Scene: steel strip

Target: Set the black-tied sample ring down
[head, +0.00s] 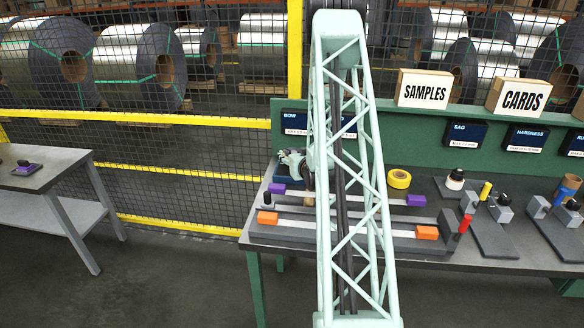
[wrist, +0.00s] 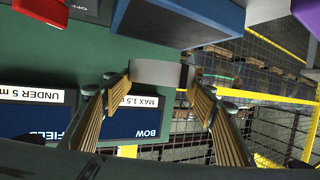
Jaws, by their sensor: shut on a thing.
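My gripper (wrist: 160,78) has its two ribbed fingers closed around the sides of a grey curved band, the sample ring (wrist: 153,73). A dark strip at the ring's right side looks like the black tie. In the head view my gripper (head: 294,160) is partly hidden behind my lattice arm, above the left end of the bench near the BOW sign. I cannot make out the ring clearly there. In the wrist view the ring is in front of the green back panel (wrist: 80,60).
The bench has strips with purple blocks (head: 415,200) and orange blocks (head: 427,232), a yellow tape roll (head: 399,179) and several small fixtures to the right. Boxes marked SAMPLES (head: 424,88) and CARDS (head: 518,98) stand on the panel. A side table (head: 40,160) is left; mesh fence is behind.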

